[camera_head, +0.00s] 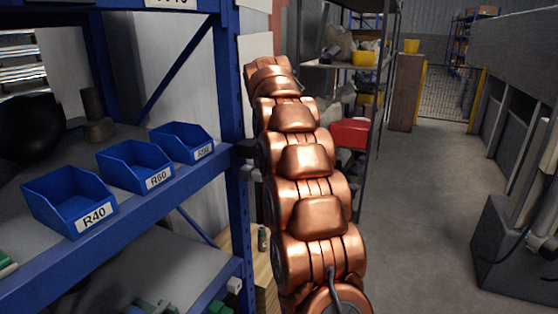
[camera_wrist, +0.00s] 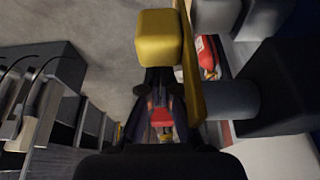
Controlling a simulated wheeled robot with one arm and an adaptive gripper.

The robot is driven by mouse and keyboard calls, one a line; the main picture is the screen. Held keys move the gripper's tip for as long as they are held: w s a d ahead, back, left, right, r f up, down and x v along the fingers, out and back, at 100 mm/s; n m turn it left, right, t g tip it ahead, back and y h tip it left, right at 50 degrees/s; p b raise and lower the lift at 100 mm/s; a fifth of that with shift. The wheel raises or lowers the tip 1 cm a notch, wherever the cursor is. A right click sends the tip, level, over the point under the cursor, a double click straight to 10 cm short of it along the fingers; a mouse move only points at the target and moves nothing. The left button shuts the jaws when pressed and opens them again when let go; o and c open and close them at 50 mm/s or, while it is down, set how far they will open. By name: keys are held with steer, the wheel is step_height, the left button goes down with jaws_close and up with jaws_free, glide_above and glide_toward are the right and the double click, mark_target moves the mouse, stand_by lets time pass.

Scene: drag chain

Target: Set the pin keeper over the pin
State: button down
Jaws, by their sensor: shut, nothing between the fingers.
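In the wrist view, the dark fingers of my gripper (camera_wrist: 160,88) are together with nothing held between them. A yellow block (camera_wrist: 160,38) stands at or just past the fingertips; I cannot tell whether it touches them. A long yellow bar (camera_wrist: 189,70) runs close along its right side. To the right, a dark round stub (camera_wrist: 231,100) joins a large dark block (camera_wrist: 284,85). I cannot tell for sure which of these parts is the pin or the pin keeper. In the head view, my copper arm hides the gripper.
A blue shelf rack stands left, with blue bins labelled R40 (camera_head: 70,200), R60 (camera_head: 136,167) and one more (camera_head: 182,143). A dark bracket (camera_head: 246,148) sits by the rack post, close to my arm. A red bin (camera_head: 350,132) is behind. The aisle floor (camera_head: 415,210) is clear.

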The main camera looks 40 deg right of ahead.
steer(key=shift+f, duration=0.15)
steer(key=w+d+r+p, duration=0.5)
steer(key=d+r+p, duration=0.2)
steer(key=d+p, duration=0.2)
steer(key=p, duration=0.2)
steer(key=shift+w+d+r+p, duration=0.15)
steer(key=shift+w+r+p, duration=0.05)
steer(key=shift+r+p, duration=0.15)
stand_by(1.2)
stand_by(0.7)
